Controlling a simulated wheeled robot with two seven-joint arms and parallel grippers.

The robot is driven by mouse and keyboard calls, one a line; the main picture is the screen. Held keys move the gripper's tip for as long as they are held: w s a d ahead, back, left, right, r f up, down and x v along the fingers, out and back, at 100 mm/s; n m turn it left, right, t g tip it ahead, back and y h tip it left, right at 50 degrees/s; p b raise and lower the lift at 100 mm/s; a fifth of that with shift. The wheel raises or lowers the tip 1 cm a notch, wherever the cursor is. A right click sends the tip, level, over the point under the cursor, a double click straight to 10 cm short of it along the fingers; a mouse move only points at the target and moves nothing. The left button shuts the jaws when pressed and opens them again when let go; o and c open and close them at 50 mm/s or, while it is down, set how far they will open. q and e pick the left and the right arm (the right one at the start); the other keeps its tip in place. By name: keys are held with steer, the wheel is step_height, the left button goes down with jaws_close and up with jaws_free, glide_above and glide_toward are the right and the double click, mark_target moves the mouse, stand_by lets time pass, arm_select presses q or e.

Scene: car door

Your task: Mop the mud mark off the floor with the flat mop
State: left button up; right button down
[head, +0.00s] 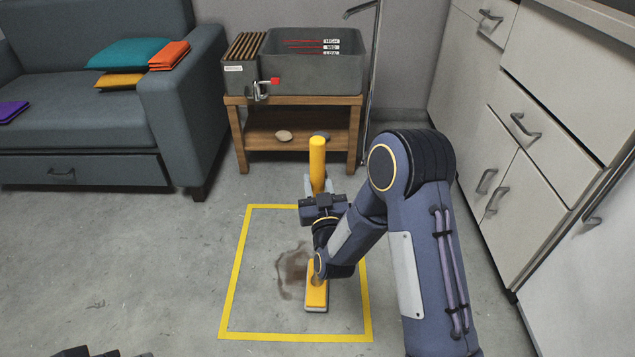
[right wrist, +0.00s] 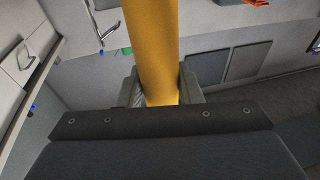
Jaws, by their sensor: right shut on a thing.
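The flat mop has a yellow handle (head: 317,160) and a yellow head (head: 316,294) with a grey underside. My right gripper (head: 319,188) is shut around the handle. In the right wrist view the handle (right wrist: 152,50) stands between both fingers. The mop head is on the floor inside the yellow taped square (head: 231,275). The brown mud mark (head: 289,268) is a smeared patch just left of the mop head, partly behind my right wrist.
A wooden stand (head: 240,140) with a grey basin (head: 310,72) is behind the square. A grey sofa (head: 180,90) is at the left and light cabinets (head: 520,170) are at the right.

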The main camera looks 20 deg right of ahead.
steer(key=shift+f, duration=0.25)
stand_by(1.1)
steer(key=shift+w+d, duration=1.15)
steer(key=shift+w, duration=2.7)
steer(key=shift+w+d, duration=1.15)
steer(key=shift+w, duration=2.65)
steer(key=w+a, duration=0.5)
steer(key=w, duration=0.2)
steer(key=shift+w+a, duration=0.2)
steer(key=shift+w, duration=0.05)
